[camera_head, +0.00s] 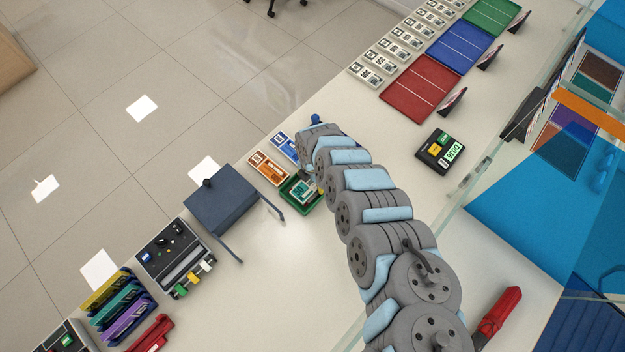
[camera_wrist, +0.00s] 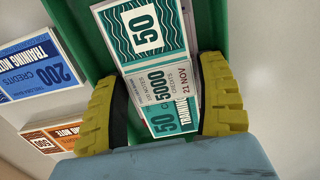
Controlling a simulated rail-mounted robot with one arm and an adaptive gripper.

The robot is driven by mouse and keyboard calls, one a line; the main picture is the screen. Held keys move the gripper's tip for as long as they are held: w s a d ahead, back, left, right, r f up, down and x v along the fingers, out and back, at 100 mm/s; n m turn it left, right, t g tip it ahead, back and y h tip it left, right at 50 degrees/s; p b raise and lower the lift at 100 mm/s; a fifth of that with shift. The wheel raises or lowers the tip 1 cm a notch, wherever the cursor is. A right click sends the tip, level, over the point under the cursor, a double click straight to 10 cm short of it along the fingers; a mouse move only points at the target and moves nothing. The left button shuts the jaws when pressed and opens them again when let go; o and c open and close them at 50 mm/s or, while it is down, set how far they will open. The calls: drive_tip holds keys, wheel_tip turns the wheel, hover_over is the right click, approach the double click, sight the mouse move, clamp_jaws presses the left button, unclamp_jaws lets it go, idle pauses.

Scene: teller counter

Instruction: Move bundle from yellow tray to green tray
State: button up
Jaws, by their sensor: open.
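A bundle of teal 50 notes (camera_wrist: 145,38) with a pale paper band marked 5000 lies in the green tray (camera_wrist: 92,40) in the wrist view. The tray with the bundle also shows in the head view (camera_head: 288,186), partly hidden by my arm. My gripper (camera_wrist: 158,78) is open, with its yellow fingers on either side of the bundle's near end. I cannot tell whether the fingers touch it. I cannot make out the task's yellow tray; part of the counter is hidden behind my arm.
An orange note bundle (camera_head: 268,168) and a blue one (camera_head: 284,147) lie beside the green tray. A dark blue box-like stand (camera_head: 222,200) is to the left. A card terminal (camera_head: 440,150) stands to the right. Bare counter (camera_head: 290,270) lies in front.

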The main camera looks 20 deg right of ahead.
drive_tip(key=shift+w+r, duration=0.15)
drive_tip(key=shift+r, duration=1.3)
wheel_tip(320, 180, up, 9)
drive_tip(key=p, duration=0.1)
